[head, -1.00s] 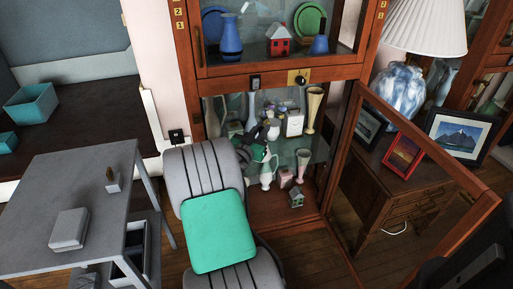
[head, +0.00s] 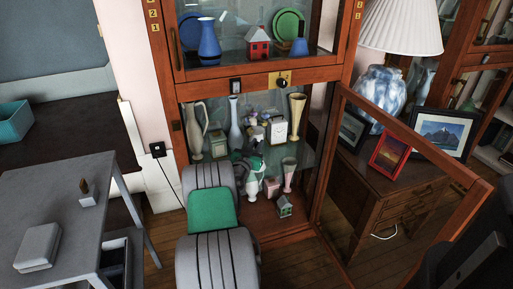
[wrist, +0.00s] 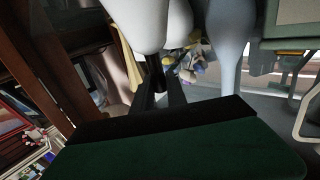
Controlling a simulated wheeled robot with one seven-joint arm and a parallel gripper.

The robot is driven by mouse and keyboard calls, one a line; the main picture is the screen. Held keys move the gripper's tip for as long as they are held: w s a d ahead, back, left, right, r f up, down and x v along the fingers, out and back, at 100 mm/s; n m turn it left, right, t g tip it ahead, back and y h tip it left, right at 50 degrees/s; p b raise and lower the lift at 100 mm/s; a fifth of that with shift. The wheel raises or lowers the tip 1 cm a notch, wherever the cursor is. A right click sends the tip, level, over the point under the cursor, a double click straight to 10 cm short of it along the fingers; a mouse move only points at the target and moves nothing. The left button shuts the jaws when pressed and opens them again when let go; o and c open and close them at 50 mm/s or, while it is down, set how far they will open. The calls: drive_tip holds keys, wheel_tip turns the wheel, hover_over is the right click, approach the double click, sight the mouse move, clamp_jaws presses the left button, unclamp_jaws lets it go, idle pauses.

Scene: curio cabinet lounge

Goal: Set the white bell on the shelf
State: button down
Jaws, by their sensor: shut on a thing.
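In the wrist view my gripper (wrist: 160,88) is shut on a smooth white thing (wrist: 148,18), which I take to be the white bell. It hangs over the top edge of that view, so its full shape does not show. A dark part sits between the fingers. In the head view my gripper is small and mostly hidden behind my arm, among the things in the cabinet's lower compartment. The bell cannot be told apart there. The glass shelf (head: 300,160) holds vases, a white clock (head: 277,131) and small figures. I cannot tell whether the bell touches it.
A grey vase (head: 196,130) and a tall cream vase (head: 297,115) stand on the shelf. A pink vase (head: 289,174) and a little house (head: 284,206) stand below. The open cabinet door (head: 408,133) juts out at right. A grey table (head: 62,205) stands at left.

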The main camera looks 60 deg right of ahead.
drive_tip(key=shift+f+b, duration=0.1)
drive_tip(key=shift+b, duration=0.2)
drive_tip(key=c, duration=1.3)
unclamp_jaws()
drive_tip(key=shift+c, duration=0.2)
drive_tip(key=shift+r+p, duration=0.35)
drive_tip(key=shift+p, duration=0.1)
drive_tip(key=s+a+p, duration=0.1)
drive_tip(key=a, duration=1.1)
drive_tip(key=shift+f, duration=0.15)
drive_tip(key=shift+s, duration=0.1)
